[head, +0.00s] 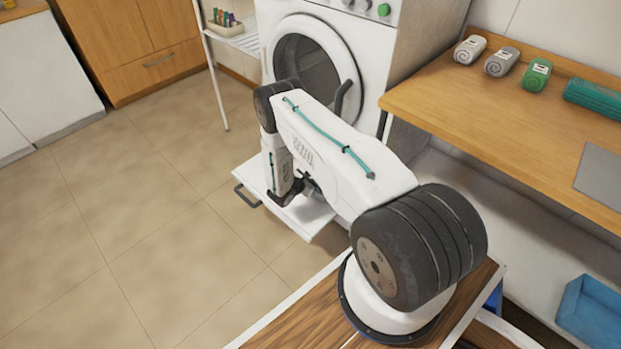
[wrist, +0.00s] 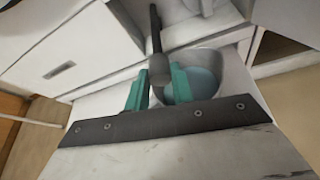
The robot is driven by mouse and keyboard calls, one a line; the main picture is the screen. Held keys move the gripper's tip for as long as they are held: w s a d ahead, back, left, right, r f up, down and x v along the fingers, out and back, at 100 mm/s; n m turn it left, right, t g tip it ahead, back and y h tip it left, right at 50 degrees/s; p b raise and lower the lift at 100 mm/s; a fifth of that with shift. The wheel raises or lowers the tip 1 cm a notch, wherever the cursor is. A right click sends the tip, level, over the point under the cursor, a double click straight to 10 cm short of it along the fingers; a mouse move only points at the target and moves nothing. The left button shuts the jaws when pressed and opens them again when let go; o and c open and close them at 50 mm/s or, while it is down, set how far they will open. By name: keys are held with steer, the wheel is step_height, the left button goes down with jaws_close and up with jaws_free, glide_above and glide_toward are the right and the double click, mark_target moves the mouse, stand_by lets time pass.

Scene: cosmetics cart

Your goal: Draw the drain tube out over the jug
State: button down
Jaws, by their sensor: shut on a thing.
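In the wrist view, my gripper (wrist: 159,88) has its two teal fingers closed on the thick end of a dark grey drain tube (wrist: 157,40). The tube runs up the picture towards the white washing machine front. A pale jug (wrist: 238,78) with a bluish inside stands just right of the fingers, partly hidden by the right finger and the dark bar of my wrist. In the head view, my arm hides most of the gripper, the tube and the jug. The washing machine (head: 395,50) stands behind, with a round dark door.
A wooden counter (head: 480,105) with rolled towels (head: 502,62) is at right. A blue bin (head: 592,312) sits lower right. Tiled floor (head: 150,210) at left is clear.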

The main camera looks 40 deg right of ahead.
steer(key=c, duration=1.2)
jaws_free()
steer(key=shift+s+f, duration=0.1)
steer(key=shift+s, duration=0.1)
steer(key=shift+o, duration=0.2)
steer(key=shift+w, duration=0.1)
steer(key=shift+a+r, duration=0.25)
steer(key=shift+a, duration=0.15)
steer(key=v, duration=0.6)
steer(key=shift+a, duration=0.35)
steer(key=shift+r, duration=0.15)
